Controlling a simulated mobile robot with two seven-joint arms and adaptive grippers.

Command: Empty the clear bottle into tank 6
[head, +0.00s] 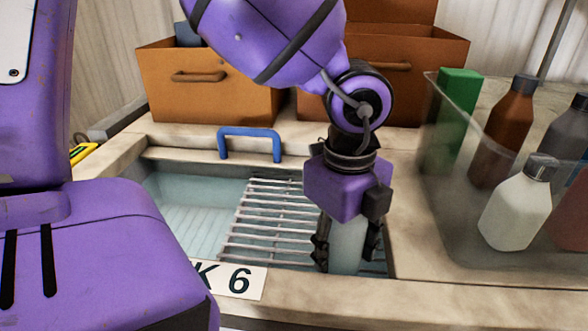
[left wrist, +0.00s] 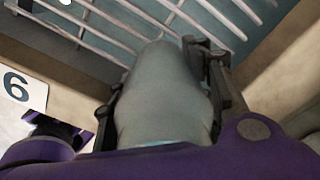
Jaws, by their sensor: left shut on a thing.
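My left gripper (head: 347,250) is shut on a pale, grey-green clear bottle (head: 347,240) over the right part of tank 6 (head: 192,213). The bottle also fills the middle of the left wrist view (left wrist: 163,95), between the two fingers. Its far end points toward the tank's metal rack (head: 262,222). I cannot tell whether it has a cap or what is inside it. The tank's label (head: 236,281) is partly hidden by my own purple body; "K 6" shows. My right gripper is not in view.
A clear bin (head: 455,245) at the right holds a white bottle (head: 515,205), a brown bottle (head: 502,125), a green box (head: 458,110) and other bottles. Orange-brown boxes (head: 215,102) stand behind the tank. A blue handle (head: 249,133) rises at the tank's back edge.

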